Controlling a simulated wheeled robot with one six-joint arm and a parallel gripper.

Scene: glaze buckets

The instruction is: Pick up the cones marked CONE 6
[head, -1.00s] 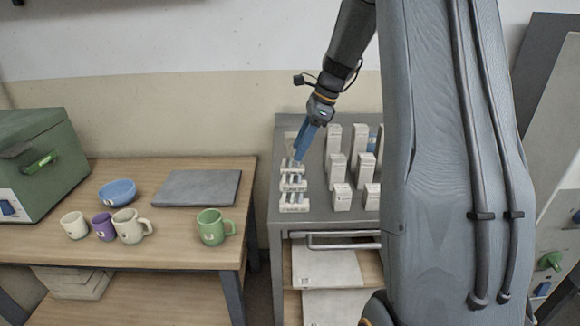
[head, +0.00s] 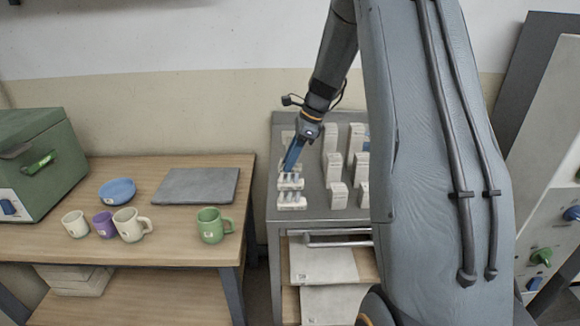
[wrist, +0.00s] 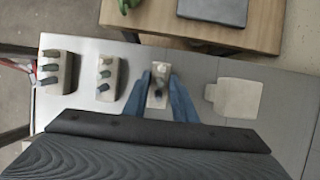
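Small pale stands holding dark-tipped cones form a column on the grey metal cart. In the head view the front stand (head: 291,203) and middle stand (head: 290,185) show clearly. Their labels are too small to read. My gripper (head: 288,168) points down at a third stand behind them, which it mostly hides. In the wrist view that third stand (wrist: 158,92) lies between my two blue fingers, which are spread on either side of it. I cannot tell whether they touch it. The two other stands (wrist: 107,77) (wrist: 55,70) are to the left there.
A flat pale plate (wrist: 236,98) lies right of my fingers in the wrist view. White boxes (head: 338,195) stand close on the cart's right. The wooden table (head: 180,225) holds mugs, a blue bowl (head: 118,190) and a grey slab (head: 197,186).

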